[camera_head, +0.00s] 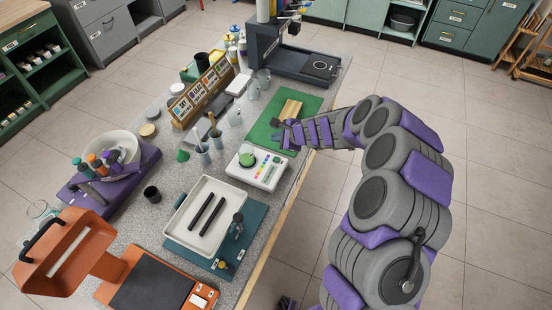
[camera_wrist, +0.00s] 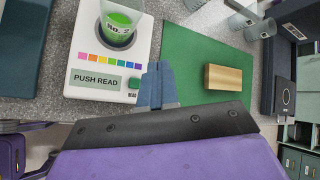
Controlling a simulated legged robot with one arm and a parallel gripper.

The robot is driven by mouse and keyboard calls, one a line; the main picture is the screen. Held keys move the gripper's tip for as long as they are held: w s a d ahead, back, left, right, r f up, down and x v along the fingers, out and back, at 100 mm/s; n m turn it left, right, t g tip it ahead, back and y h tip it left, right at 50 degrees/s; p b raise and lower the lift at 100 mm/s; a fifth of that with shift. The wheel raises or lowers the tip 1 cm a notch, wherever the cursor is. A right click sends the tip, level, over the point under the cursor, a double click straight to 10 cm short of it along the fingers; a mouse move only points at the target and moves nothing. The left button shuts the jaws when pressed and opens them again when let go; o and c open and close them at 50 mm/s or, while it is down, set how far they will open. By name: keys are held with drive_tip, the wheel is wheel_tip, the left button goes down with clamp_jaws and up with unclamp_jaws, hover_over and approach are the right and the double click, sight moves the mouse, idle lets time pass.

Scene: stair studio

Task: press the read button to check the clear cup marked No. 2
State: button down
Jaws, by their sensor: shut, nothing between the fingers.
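The clear cup marked No. 2 (camera_wrist: 118,32) holds something green and stands on a white reader (camera_wrist: 101,50). The reader has a row of coloured squares and a "PUSH READ" label. The green read button (camera_wrist: 134,83) is at its lower right corner in the wrist view, beside the word READ. My gripper (camera_wrist: 158,66) is shut and empty, with its fingertips just right of the button in that view; I cannot tell whether they touch the reader. In the head view, the cup (camera_head: 247,158) sits on the reader (camera_head: 262,170), and my gripper (camera_head: 278,124) is above and right of it.
A wooden block (camera_wrist: 230,77) lies on a green mat (camera_wrist: 195,42) beside the reader. A white tray (camera_head: 180,222) with two black bars is nearer the front. A colour card rack (camera_head: 203,92) stands behind. Clear cups and bottles stand close by. The floor right of the bench is open.

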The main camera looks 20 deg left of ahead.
sight(278, 160)
drive_tip(key=shift+f, duration=0.15)
wheel_tip(278, 160, down, 8)
drive_tip(key=b, duration=0.6)
drive_tip(key=shift+f+b, duration=0.25)
drive_tip(key=shift+b, duration=0.1)
drive_tip(key=shift+f, duration=0.1)
idle(1.4)
drive_tip(key=shift+f+b, duration=0.25)
drive_tip(key=shift+b, duration=0.1)
drive_tip(key=shift+f+b, duration=0.4)
drive_tip(key=shift+f, duration=0.05)
idle(0.7)
drive_tip(key=shift+r, duration=0.1)
drive_tip(key=shift+r+p, duration=0.6)
drive_tip(key=shift+r, duration=0.2)
drive_tip(key=shift+r, duration=0.1)
